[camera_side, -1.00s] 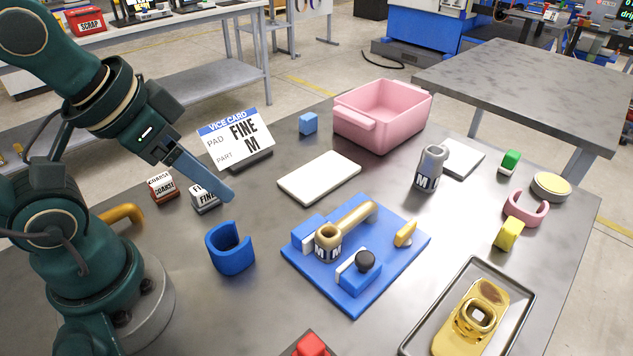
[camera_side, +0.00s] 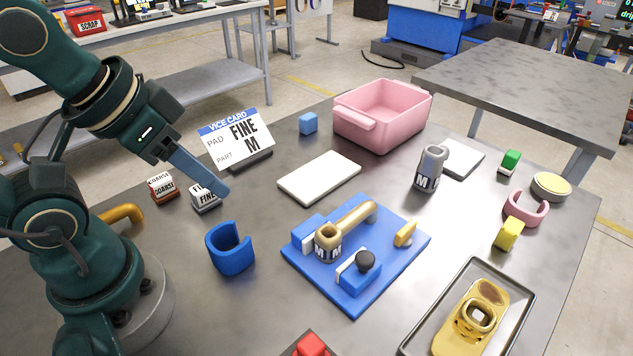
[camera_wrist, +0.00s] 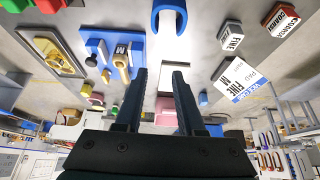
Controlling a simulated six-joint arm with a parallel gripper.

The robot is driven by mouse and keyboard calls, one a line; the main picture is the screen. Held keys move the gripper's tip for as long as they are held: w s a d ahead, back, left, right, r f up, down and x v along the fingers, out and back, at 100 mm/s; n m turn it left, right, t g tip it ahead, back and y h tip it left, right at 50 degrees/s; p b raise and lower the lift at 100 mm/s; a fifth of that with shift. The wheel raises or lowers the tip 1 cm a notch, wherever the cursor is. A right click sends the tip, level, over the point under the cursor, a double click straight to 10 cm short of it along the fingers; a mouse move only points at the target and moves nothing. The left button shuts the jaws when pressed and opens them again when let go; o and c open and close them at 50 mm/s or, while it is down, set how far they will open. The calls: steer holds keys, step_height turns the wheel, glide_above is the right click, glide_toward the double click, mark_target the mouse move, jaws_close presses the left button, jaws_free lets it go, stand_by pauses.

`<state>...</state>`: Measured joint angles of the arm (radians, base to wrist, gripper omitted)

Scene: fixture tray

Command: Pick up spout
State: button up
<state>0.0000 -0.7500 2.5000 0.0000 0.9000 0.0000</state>
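The spout (camera_side: 352,220) is a tan, brass-coloured piece with a round open collar marked M and a long bent arm. It lies on a blue fixture plate (camera_side: 318,273), its collar beside a blue block and a clamp with a black knob (camera_side: 365,259). The spout also shows in the wrist view (camera_wrist: 121,62), left of my fingers. My gripper (camera_side: 224,193) is above the table, left of the spout and well apart from it. In the wrist view its two fingers (camera_wrist: 158,72) are spread, with nothing held between them.
A blue C-shaped piece (camera_side: 230,250) stands between my arm and the plate. FINE (camera_side: 205,198) and COARSE (camera_side: 163,187) blocks and a VICE CARD sign (camera_side: 237,137) are near my gripper. A grey M cylinder (camera_side: 430,168), pink bin (camera_side: 385,110) and tray with a gold part (camera_side: 478,315) lie farther right.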

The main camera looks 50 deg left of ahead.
steer(key=d+m+g+h, duration=0.2)
steer(key=d+m+h, duration=0.2)
steer(key=d+m, duration=0.15)
steer(key=n+h, duration=0.4)
steer(key=h, duration=0.2)
glide_toward(350, 226)
step_height(350, 226, up, 4)
steer(key=s+d, duration=0.1)
steer(key=s, duration=0.1)
steer(key=w+a+f+n+t, duration=0.1)
steer(key=a+f+n+t, duration=0.1)
steer(key=a+f+n, duration=0.25)
steer(key=shift+w+r+x, duration=0.1)
steer(key=shift+r+x, duration=0.05)
steer(key=shift+x, duration=1.8)
steer(key=shift+w+r+x, duration=0.1)
steer(key=shift+r+x, duration=0.05)
steer(key=shift+x, duration=1.8)
steer(key=shift+w+r+x, duration=0.1)
steer(key=shift+x, duration=1.9)
steer(key=shift+d+r, duration=0.1)
jaws_close()
